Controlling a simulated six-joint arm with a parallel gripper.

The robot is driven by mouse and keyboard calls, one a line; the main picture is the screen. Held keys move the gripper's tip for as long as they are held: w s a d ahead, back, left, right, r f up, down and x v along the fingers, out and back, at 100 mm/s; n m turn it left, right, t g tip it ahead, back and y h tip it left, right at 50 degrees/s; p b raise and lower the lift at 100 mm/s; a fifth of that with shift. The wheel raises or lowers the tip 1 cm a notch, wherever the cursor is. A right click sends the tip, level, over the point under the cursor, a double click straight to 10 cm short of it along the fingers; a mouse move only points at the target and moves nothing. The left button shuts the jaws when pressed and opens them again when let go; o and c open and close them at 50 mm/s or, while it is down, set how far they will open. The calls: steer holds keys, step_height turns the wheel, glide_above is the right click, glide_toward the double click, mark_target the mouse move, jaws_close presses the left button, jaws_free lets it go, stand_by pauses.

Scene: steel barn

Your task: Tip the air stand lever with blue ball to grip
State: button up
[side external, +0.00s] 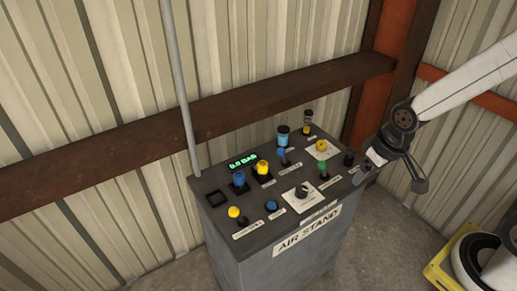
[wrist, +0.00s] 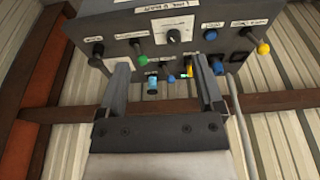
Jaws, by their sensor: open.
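The air stand (side external: 225,235) is a dark grey box with a sloped control panel on top. The lever with the blue ball (side external: 281,153) stands near the panel's middle, behind the white dial. In the wrist view its blue ball (wrist: 171,78) shows small between the fingers, next to a light blue cylinder. Its exact tilt is too small to tell. My gripper (side external: 366,171) is at the panel's right edge, apart from the blue-ball lever. In the wrist view my gripper (wrist: 161,61) has its two fingers spread, with nothing between them.
Close around the lever are a light blue cylinder (side external: 283,137), a yellow knob (side external: 263,167) and a green-ball lever (side external: 323,167). A black-ball lever (side external: 349,157) stands nearest my gripper. A yellow-ball lever (side external: 234,212) is at front left. A grey pole (side external: 180,85) rises behind the stand.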

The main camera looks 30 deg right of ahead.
steer(key=shift+r, duration=0.3)
jaws_close()
steer(key=w+a+r+m+t+h, duration=0.2)
steer(key=w+a+m+t, duration=0.35)
steer(key=w+m, duration=0.35)
steer(key=w+a+r+m+t+h, duration=0.25)
steer(key=w+a+m+t, duration=0.3)
steer(key=w+m, duration=0.4)
steer(key=s+f+m+h, duration=0.1)
steer(key=f+m+h, duration=0.1)
steer(key=f, duration=0.5)
steer(key=s+f+m+h, duration=0.1)
steer(key=f+m+h, duration=0.1)
steer(key=f, duration=0.5)
steer(key=s+f+m+t+h, duration=0.1)
steer(key=f+m+h, duration=0.1)
steer(key=f, duration=0.5)
steer(key=shift+d+f+m, duration=0.15)
steer(key=shift+f+m, duration=0.1)
steer(key=shift+f, duration=0.15)
